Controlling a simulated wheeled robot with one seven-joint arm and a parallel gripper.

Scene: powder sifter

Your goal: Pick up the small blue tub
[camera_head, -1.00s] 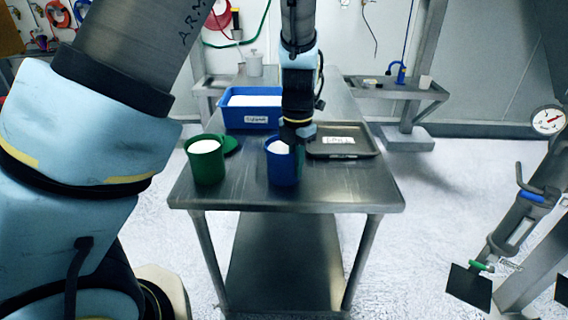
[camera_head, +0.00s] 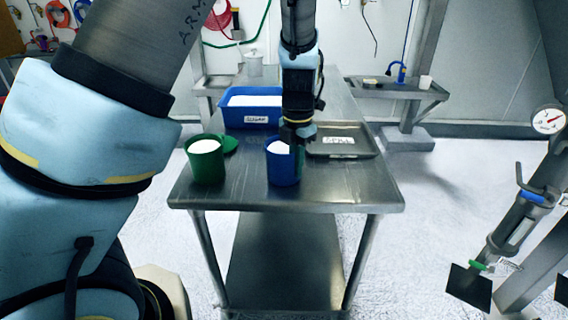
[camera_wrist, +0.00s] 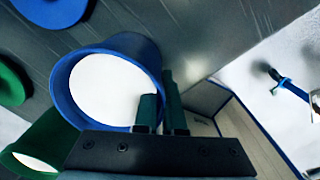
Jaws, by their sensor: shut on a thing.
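The small blue tub (camera_head: 283,168), filled with white powder, stands upright near the front of the steel table. In the wrist view the tub (camera_wrist: 76,72) shows its round rim and the white fill. My gripper (camera_head: 297,144) comes down from above at the tub's right rim. In the wrist view my gripper (camera_wrist: 158,88) is shut on the tub's wall, one finger inside over the powder and the other outside. The tub's base appears to rest on the table; I see no clear gap.
A green tub (camera_head: 206,165) of white powder stands to the left, with a green lid (camera_head: 230,143) behind it. A blue sugar bin (camera_head: 233,116) is behind. A grey tray (camera_head: 362,150) lies close on the right. The steel table's (camera_head: 240,192) front strip is clear.

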